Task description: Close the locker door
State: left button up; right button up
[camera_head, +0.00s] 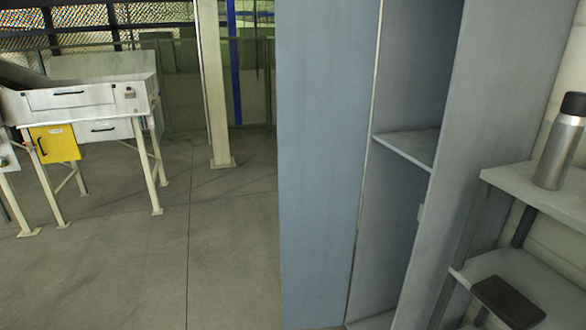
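The locker (481,130) stands at the centre right, a tall grey-blue metal cabinet. Its door (320,150) is a flat blue-grey panel that stands open on the left side of the opening. Inside, a shelf (412,147) shows at mid height, and the visible part of the inside looks empty. The top of the locker is cut off by the frame. Neither of my grippers shows in the head view.
A grey shelf unit (545,190) at the right holds a steel bottle (560,142) and a dark flat item (507,301). A white workbench (85,98) with a yellow box (55,143) stands far left, near a post (213,90). The concrete floor (205,250) left of the door is clear.

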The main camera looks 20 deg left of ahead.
aim_at(326, 50)
jog(key=i+j+u, duration=0.35)
jog(key=u, duration=0.15)
jog(key=i+j+u, duration=0.7)
jog(key=i, duration=0.4)
jog(key=i+j+u, duration=0.15)
jog(key=i+u, duration=0.15)
jog(key=i, duration=0.4)
jog(key=i+z, duration=0.3)
jog(key=z, duration=0.2)
jog(key=i+j+z, duration=0.1)
jog(key=i+z, duration=0.15)
jog(key=z, duration=0.2)
jog(key=i+j+z, duration=0.2)
jog(key=z, duration=0.3)
jog(key=i+z, duration=0.15)
jog(key=z, duration=0.25)
jog(key=i+j+z, duration=0.1)
jog(key=z, duration=0.25)
jog(key=i+j+z, duration=0.1)
jog(key=z, duration=0.3)
jog(key=j+z, duration=0.4)
jog(key=i+l, duration=0.05)
jog(key=l, duration=0.05)
